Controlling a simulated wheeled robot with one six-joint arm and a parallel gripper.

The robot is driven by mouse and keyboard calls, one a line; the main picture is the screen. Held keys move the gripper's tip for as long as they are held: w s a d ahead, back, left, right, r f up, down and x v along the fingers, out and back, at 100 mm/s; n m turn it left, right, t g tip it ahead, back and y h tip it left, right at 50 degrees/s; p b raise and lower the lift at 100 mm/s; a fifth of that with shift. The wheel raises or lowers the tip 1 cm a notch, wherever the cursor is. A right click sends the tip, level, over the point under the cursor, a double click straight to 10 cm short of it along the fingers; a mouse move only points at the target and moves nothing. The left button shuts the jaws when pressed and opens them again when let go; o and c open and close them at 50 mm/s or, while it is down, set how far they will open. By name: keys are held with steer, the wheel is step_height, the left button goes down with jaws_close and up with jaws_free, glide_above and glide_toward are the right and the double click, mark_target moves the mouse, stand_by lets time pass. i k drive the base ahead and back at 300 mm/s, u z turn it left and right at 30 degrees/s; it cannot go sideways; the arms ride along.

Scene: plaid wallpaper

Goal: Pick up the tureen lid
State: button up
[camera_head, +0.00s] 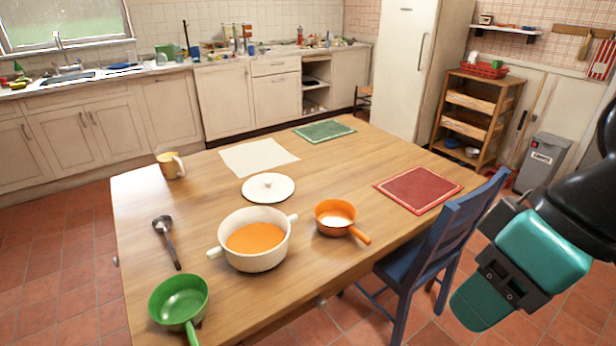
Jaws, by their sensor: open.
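The tureen lid (268,187) is a round white lid with a small knob on top. It lies flat on the wooden table, just behind the white tureen (212,252). The tureen has two side handles and holds orange soup (255,238). My gripper (478,302) is at the lower right, off the table's right side and well apart from the lid. It is open; I see nothing held in it. Part of it is cut off or hidden by its own teal and black body.
On the table (210,200) are an orange pan (336,207), a green pan (178,297), a ladle (166,240), a mug (171,166), and white (258,157), green (324,131) and red (418,190) mats. A blue chair (436,240) stands between my gripper and the table.

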mark_target(267, 187)
steer(key=z, duration=0.1)
steer(key=i, duration=0.75)
steer(key=u, duration=0.75)
steer(key=i, duration=0.55)
steer(key=u, duration=0.6)
